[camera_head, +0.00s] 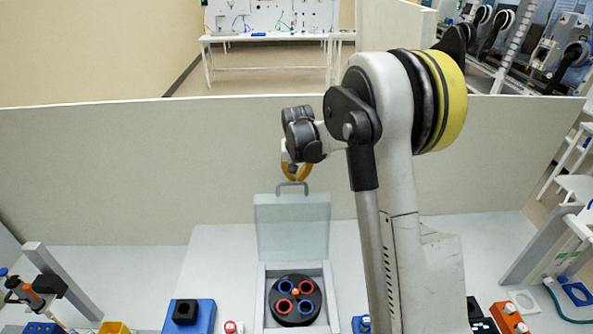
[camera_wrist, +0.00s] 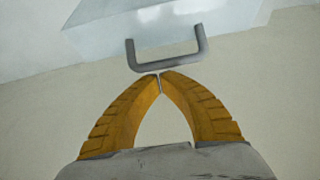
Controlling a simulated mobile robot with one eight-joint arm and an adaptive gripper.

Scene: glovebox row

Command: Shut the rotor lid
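The rotor lid (camera_head: 292,225) is a pale translucent panel standing raised at the back of the rotor box (camera_head: 262,300). A grey U-shaped handle (camera_head: 291,186) is on its top edge. In the wrist view the handle (camera_wrist: 168,61) is just beyond my fingertips, with part of the lid (camera_wrist: 150,22) above it. My gripper (camera_head: 296,177) is at the handle, its yellow fingers brought together tip to tip (camera_wrist: 160,76). Nothing shows between the tips; whether they touch the handle I cannot tell. The dark round rotor (camera_head: 295,299) with red and blue rings lies uncovered in the box.
A blue block with a black top (camera_head: 189,316) stands left of the box. A grey-white partition (camera_head: 130,165) runs behind the bench. A red and white item (camera_head: 231,327) is near the front edge. My arm covers the area right of the box.

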